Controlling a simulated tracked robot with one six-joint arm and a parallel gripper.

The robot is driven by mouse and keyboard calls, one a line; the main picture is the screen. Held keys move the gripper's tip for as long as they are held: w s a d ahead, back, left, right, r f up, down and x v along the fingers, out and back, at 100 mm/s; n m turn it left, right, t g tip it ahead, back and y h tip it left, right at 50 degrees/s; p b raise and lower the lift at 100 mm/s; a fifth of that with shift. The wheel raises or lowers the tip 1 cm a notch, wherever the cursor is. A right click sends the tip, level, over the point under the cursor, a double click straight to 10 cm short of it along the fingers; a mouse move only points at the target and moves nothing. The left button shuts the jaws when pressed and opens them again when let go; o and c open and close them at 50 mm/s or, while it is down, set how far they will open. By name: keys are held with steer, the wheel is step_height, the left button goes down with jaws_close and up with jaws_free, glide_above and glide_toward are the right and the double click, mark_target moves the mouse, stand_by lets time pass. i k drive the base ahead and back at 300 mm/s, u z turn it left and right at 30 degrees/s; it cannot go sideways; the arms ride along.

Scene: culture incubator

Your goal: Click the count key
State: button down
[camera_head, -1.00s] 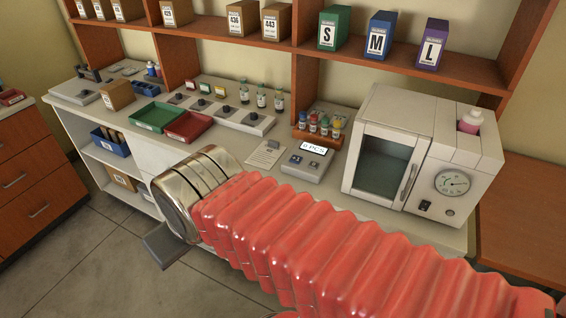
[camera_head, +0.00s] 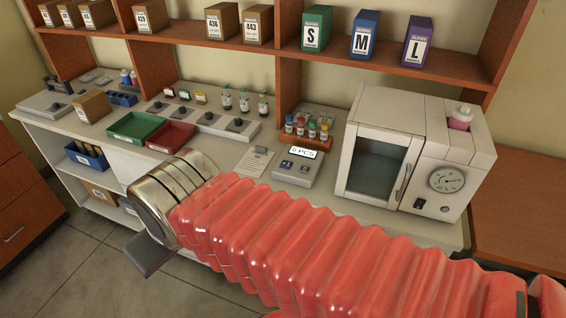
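A grey counting device (camera_head: 293,170) with small dark keys on its sloped front stands on the white bench, left of the incubator. Its raised display (camera_head: 303,153) appears to read "0 PCS". The key labels are too small to read, so I cannot tell which one is the count key. My red-sleeved arm crosses the foreground, ending in a metal cuff and a grey gripper part (camera_head: 149,254) at lower left. My gripper is in front of the bench, apart from the device. Its fingers are mostly hidden behind the cuff.
A white incubator (camera_head: 378,114) with a glass door and dial stands right of the device. A paper card (camera_head: 256,160) lies to its left, and a rack of coloured-cap vials (camera_head: 305,138) stands behind it. Green (camera_head: 136,119) and red (camera_head: 186,128) trays sit further left.

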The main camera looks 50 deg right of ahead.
mark_target(285, 164)
steer(key=i, duration=0.85)
steer(key=u, duration=0.05)
